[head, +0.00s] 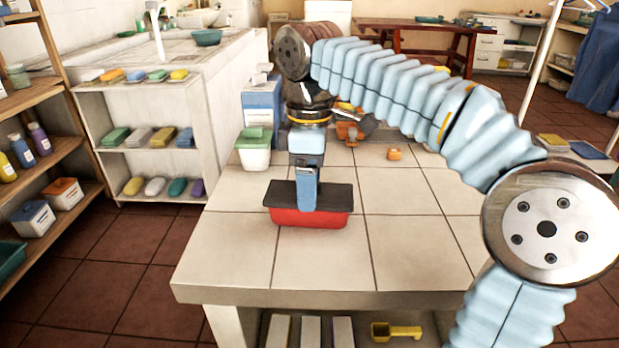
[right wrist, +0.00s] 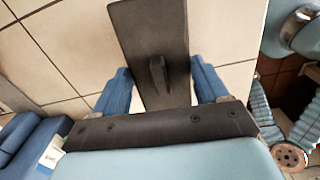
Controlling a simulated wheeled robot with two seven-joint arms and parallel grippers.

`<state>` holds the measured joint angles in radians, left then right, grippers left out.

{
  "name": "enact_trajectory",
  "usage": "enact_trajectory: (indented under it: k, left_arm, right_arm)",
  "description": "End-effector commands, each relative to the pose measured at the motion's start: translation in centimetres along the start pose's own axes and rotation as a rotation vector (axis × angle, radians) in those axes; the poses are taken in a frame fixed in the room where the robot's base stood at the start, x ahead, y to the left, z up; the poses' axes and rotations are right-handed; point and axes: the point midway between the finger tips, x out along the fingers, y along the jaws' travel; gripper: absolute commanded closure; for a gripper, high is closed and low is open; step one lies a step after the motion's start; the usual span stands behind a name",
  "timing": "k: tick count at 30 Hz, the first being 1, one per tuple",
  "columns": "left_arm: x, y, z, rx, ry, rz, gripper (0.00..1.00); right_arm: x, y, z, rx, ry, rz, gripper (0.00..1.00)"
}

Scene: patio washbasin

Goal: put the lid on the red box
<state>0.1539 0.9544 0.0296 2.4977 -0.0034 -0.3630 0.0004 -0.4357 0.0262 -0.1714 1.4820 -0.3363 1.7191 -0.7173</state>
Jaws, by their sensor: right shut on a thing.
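The red box (head: 312,219) sits on the tiled table, and its red front wall shows below the dark lid. The dark grey lid (head: 336,197) lies flat over the top of the box. I cannot tell whether it is touching the rim or just above it. My right gripper (head: 306,203) points down, shut on the lid near its middle. In the right wrist view the lid (right wrist: 150,30) with its raised grip (right wrist: 158,78) lies between the blue fingers (right wrist: 163,95), and the red box is hidden there. My left gripper is not in view.
A white tub with a green lid (head: 253,154) and a blue box (head: 261,105) stand behind to the left. Orange items (head: 394,154) lie at the back. The tiled table (head: 420,240) is clear to the right and in front. Shelves hold soaps and bottles at left.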

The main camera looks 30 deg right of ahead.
Motion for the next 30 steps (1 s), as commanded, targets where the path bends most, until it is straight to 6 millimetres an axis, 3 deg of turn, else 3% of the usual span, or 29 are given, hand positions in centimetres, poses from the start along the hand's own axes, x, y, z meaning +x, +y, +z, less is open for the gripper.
enact_trajectory:
  k: [9, 10, 15, 25, 30]
  left_arm:
    - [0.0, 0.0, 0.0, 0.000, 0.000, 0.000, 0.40]
    - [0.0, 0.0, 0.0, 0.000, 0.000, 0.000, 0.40]
    - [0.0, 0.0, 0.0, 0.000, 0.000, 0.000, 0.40]
    - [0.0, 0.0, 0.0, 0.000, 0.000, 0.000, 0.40]
    - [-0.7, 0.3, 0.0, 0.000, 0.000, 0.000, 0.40]
  right_arm:
    - [0.0, 0.0, 0.0, 0.000, 0.000, 0.000, 0.56]
    - [0.0, 0.0, 0.0, 0.000, 0.000, 0.000, 0.24]
    - [0.0, 0.0, 0.0, 0.000, 0.000, 0.000, 0.00]
    - [0.0, 0.0, 0.0, 0.000, 0.000, 0.000, 0.00]
    - [-1.0, 0.0, 0.0, -0.001, 0.000, 0.000, 0.00]
